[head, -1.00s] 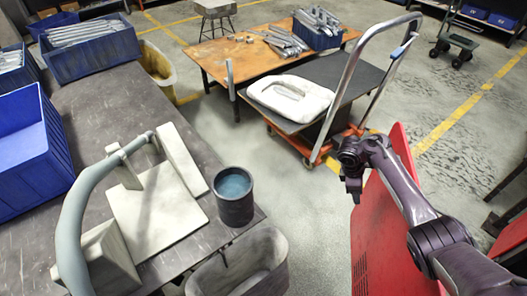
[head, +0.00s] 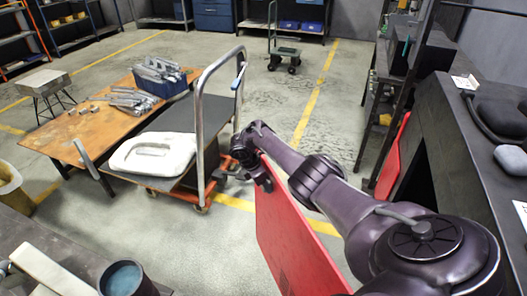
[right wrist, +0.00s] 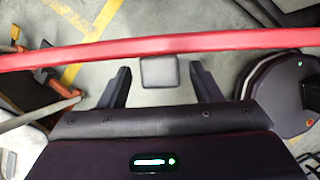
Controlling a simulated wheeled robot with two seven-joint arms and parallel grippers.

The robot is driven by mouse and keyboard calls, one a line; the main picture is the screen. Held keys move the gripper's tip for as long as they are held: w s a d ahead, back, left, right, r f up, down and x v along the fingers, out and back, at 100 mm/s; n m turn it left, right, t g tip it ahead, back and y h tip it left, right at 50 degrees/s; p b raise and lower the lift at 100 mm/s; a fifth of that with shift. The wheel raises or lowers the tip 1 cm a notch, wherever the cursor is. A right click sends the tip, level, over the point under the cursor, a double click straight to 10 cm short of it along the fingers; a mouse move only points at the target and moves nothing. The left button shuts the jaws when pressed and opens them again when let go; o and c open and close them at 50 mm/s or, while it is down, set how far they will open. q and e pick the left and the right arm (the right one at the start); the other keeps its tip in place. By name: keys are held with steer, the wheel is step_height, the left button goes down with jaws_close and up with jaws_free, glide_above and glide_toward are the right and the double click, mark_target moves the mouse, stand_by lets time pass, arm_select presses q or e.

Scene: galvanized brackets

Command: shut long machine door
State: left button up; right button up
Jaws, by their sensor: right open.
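The long red machine door (head: 290,240) stands open in the head view, swung out from the dark machine on the right. My right gripper (head: 264,182) is at the door's far upper corner, fingers pointing down. In the right wrist view the door's red edge (right wrist: 200,42) runs across the picture just beyond the fingertips. My left gripper is not in view.
The dark machine (head: 450,165) fills the right side, with a second red panel (head: 393,158) farther back. A cart with a tall metal handle (head: 201,130) stands left of my right gripper. An orange-topped table (head: 70,130) is beyond it. Open floor (head: 225,250) lies left of the door.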

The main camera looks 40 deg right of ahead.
jaws_close()
arm_select(q)
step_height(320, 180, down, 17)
steer(key=b, duration=1.7)
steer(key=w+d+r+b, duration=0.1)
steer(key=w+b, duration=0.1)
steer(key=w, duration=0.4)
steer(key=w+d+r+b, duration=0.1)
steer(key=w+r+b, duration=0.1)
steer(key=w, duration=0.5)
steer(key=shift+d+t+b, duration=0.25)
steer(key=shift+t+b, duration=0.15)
steer(key=shift+b, duration=0.25)
arm_select(e)
steer(key=s+d+m, duration=0.2)
steer(key=s+d, duration=0.5)
steer(key=d, duration=0.4)
steer(key=s+d+m+g+y, duration=0.1)
steer(key=s+d+m, duration=0.1)
steer(key=s+d, duration=0.4)
steer(key=s+d+m, duration=0.1)
steer(key=s+d, duration=0.6)
steer(key=d, duration=0.9)
steer(key=shift+s+d+m+g, duration=0.2)
steer(key=shift+s+m+g, duration=0.15)
steer(key=shift+m+g, duration=0.05)
jaws_free()
